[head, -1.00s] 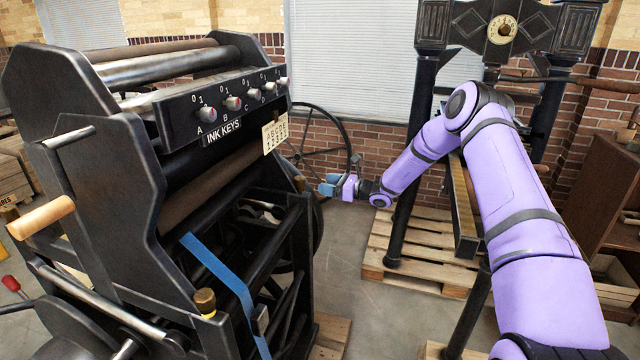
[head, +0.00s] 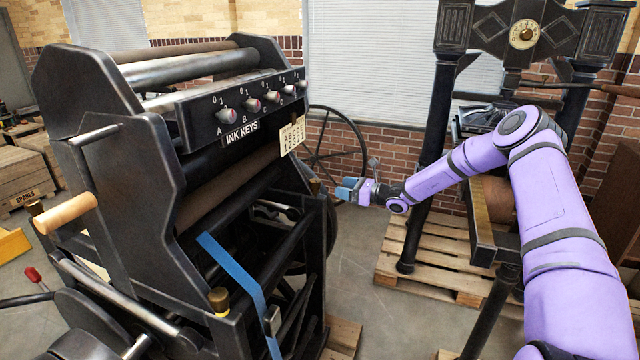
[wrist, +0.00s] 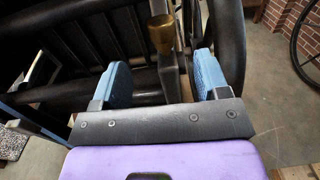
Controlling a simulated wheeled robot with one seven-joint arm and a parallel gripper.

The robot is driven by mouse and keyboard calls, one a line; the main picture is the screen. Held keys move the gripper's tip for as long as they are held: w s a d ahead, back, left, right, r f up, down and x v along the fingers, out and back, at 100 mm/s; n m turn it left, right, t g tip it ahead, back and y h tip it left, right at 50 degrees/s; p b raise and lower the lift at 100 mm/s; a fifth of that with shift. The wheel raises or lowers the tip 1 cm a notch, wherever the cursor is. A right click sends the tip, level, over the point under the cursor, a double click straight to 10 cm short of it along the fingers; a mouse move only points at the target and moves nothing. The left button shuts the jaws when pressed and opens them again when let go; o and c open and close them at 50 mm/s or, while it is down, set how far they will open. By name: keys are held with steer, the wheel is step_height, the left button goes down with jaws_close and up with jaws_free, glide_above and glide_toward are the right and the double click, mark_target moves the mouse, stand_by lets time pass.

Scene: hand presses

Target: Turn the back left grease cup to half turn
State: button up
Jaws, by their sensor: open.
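A brass grease cup (head: 315,186) stands on the far corner of the black press (head: 150,190). In the wrist view the cup (wrist: 162,33) is upright on a dark post, in line with the gap between my fingers and beyond their tips. My gripper (head: 346,189) is open and empty, just right of this cup in the head view. The blue fingers (wrist: 162,72) show on both sides in the wrist view and do not visibly touch it. Other brass cups are at the near right corner (head: 219,300) and the left side (head: 36,208). Any turn marks are too small to read.
A spoked wheel (head: 337,145) stands behind the cup. A blue strap (head: 235,270) hangs on the press. A second black press (head: 440,130) on a pallet (head: 440,265) stands at right. Open floor (head: 365,270) lies between the presses.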

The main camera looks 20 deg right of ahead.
mark_target(318, 183)
steer(key=x, duration=0.9)
steer(key=shift+w, duration=0.15)
steer(key=c, duration=0.9)
steer(key=shift+a+m+t+h, duration=0.1)
steer(key=shift+m+t+h, duration=0.4)
steer(key=shift+t, duration=0.1)
steer(key=shift+s+a+m+t+h, duration=0.1)
steer(key=shift+s+m+t+h, duration=0.05)
steer(key=shift+m+t+h, duration=0.45)
steer(key=shift+s+a+m+t+h, duration=0.1)
steer(key=shift+m+t+h, duration=0.4)
steer(key=shift+t+h, duration=0.15)
steer(key=shift+a+m+t+h, duration=0.1)
steer(key=shift+m+t+h, duration=1.05)
steer(key=shift+h, duration=0.7)
steer(key=shift+s+m+h, duration=0.1)
steer(key=shift+m+h, duration=0.2)
steer(key=shift+m, duration=0.15)
steer(key=o, duration=0.9)
